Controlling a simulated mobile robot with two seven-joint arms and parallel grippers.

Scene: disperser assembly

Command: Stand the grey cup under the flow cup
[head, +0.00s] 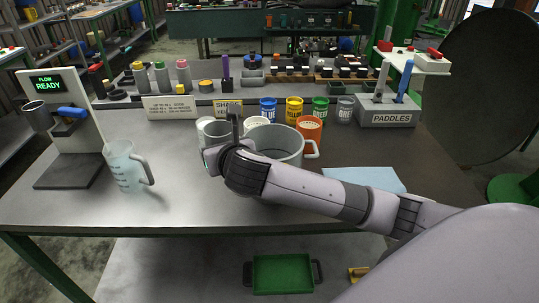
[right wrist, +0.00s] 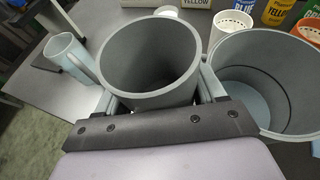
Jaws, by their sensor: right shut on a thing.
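The grey cup (right wrist: 150,58) is upright and open-topped, held between the two fingers of my right gripper (right wrist: 160,97) in the right wrist view. In the head view my right gripper (head: 228,138) hides part of the grey cup (head: 212,131), left of the large grey pot. The flow cup (head: 38,116) is a small metal cup on the flow stand (head: 58,144) at the far left, well apart from the grey cup. The space directly under it is empty. My left gripper is out of view.
A translucent jug (head: 122,168) stands right of the flow stand's base, between it and my right gripper. The large grey pot (head: 285,146) is close beside my gripper. Paint cans (head: 293,108) and a paddle holder (head: 392,110) stand behind. The front left tabletop is clear.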

